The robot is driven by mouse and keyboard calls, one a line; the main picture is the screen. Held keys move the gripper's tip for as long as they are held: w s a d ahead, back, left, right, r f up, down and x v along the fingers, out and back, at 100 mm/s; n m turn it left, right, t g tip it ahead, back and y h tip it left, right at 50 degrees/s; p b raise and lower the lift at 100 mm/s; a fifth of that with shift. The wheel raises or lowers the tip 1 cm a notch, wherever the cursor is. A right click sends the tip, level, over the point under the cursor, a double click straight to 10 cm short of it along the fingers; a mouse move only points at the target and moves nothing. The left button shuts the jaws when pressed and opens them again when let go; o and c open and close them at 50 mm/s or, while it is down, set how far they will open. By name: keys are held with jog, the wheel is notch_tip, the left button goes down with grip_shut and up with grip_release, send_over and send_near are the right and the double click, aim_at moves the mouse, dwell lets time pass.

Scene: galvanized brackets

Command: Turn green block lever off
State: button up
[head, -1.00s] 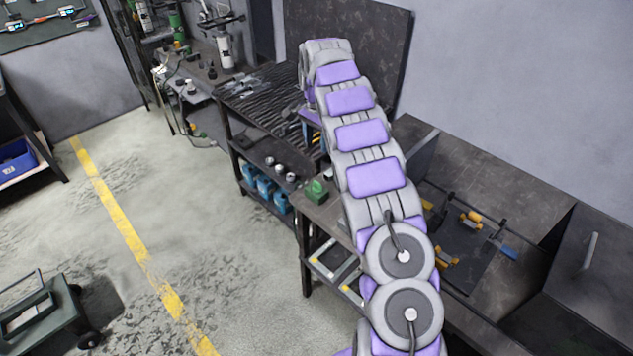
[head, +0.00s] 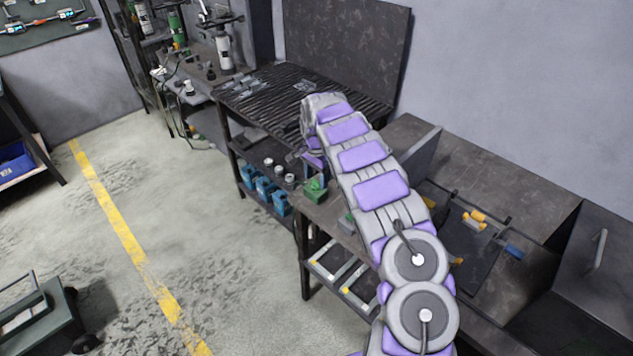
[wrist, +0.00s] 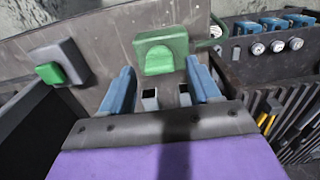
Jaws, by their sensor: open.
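The green block (wrist: 163,42) sits on the dark bench top, ahead of my gripper in the wrist view. Its raised green part, apparently the lever (wrist: 158,61), faces my gripper. The block also shows in the head view (head: 315,191), at the bench's corner just below the end of my arm. My gripper (wrist: 159,72) is open and empty, with one blue finger on each side of the lever part. I cannot tell whether the fingers touch it. In the head view the fingers are mostly hidden by my arm.
A grey block with a green button (wrist: 50,73) stands to the left in the wrist view. Blue fittings with round caps (head: 272,188) sit on a shelf beside the bench. A slatted table (head: 262,98) stands behind. A tray with yellow-orange parts (head: 470,244) lies right of my arm.

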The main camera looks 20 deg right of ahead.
jog(key=shift+f, duration=0.7)
jog(key=shift+c, duration=0.3)
jog(key=c, duration=1)
jog(key=shift+r, duration=0.1)
